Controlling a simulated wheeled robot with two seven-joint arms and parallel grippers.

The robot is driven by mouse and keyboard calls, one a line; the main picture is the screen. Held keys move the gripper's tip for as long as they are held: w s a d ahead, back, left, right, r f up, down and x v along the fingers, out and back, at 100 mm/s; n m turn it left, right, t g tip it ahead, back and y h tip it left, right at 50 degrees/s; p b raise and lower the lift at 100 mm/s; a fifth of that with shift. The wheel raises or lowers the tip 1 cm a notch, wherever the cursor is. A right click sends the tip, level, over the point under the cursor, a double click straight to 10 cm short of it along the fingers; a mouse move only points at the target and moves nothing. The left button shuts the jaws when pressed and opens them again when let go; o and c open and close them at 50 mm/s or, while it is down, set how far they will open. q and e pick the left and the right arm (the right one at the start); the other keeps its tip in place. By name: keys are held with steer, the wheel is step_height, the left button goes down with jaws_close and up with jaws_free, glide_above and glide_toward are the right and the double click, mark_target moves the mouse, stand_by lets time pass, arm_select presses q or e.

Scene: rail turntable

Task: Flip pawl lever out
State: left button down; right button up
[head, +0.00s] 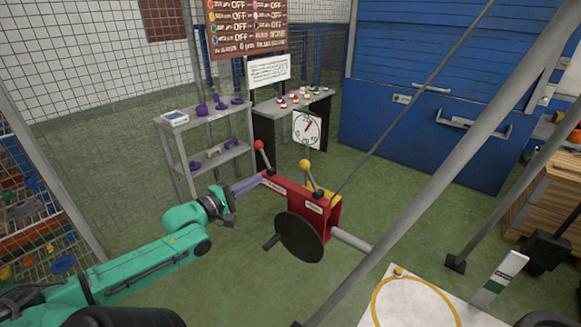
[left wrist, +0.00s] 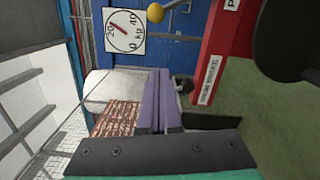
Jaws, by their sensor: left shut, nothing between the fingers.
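A red winch box (head: 318,222) stands on a post at the centre of the head view. It carries a lever with a yellow knob (head: 305,164) and a lever with a red knob (head: 259,145); the labels are too small to tell which is the pawl lever. My left gripper (head: 258,180) is shut and empty, its purple fingers pointing at the box's left end, just below the red-knob lever. In the left wrist view the closed fingers (left wrist: 159,80) lie left of the red box (left wrist: 215,60), with the yellow knob (left wrist: 155,13) beyond. Whether the fingertips touch anything is unclear.
A black crank disc (head: 299,238) sits on the box's near side. A round dial (head: 307,130) hangs behind it. Grey shelves (head: 187,130) stand behind my left gripper. A thick grey pole (head: 440,175) crosses the right side. Green floor lies open around the winch.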

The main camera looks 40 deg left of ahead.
mark_target(310, 178)
arm_select(q)
steer(key=shift+w+a, duration=0.1)
steer(key=w+d+p, duration=0.3)
steer(key=w+d, duration=0.1)
steer(key=w, duration=0.6)
steer(key=shift+w+d+r, duration=0.15)
steer(key=shift+w+r, duration=0.15)
steer(key=shift+r, duration=0.1)
steer(key=shift+d+r+m+p, duration=0.2)
steer(key=shift+r+m+p, duration=0.1)
steer(key=shift+p, duration=0.25)
